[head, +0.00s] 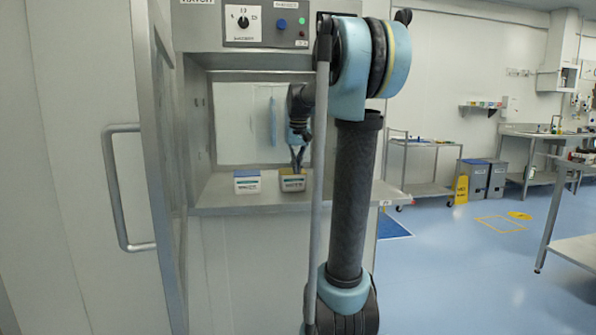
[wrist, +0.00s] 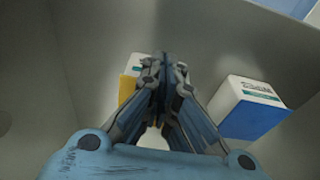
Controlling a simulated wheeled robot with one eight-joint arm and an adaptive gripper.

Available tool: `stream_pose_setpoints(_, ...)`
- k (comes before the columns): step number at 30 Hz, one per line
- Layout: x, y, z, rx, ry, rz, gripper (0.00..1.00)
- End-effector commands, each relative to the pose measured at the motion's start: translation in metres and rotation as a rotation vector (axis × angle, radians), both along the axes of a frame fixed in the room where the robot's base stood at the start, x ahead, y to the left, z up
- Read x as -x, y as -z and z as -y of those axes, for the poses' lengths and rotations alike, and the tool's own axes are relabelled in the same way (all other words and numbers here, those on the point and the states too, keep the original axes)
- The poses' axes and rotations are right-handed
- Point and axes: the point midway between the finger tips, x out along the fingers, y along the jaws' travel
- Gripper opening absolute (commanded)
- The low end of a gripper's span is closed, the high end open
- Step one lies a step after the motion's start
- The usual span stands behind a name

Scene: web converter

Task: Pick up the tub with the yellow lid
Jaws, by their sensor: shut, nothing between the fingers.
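The tub with the yellow lid (head: 293,184) stands on the grey counter, on the right of two tubs. My gripper (head: 297,168) is just above it in the head view. In the wrist view my gripper (wrist: 162,62) is shut with its fingertips together and nothing held. Its fingers hide most of the tub; a yellow strip and a white part (wrist: 126,88) show to their left. I cannot tell whether the fingers touch the tub.
A white and blue tub (head: 247,181) stands left of the yellow-lidded one; it shows at the right in the wrist view (wrist: 250,104). The counter (head: 225,198) sits in a recess with a back panel, below a control panel (head: 255,24). An open door with a handle (head: 124,190) stands left.

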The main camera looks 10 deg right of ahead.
Motion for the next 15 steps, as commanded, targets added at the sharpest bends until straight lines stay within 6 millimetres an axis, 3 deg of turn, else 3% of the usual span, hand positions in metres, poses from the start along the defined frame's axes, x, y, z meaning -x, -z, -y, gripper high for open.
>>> stream_pose_setpoints(15,-0.068,0.0,0.0,0.0,0.0,0.0,0.0)
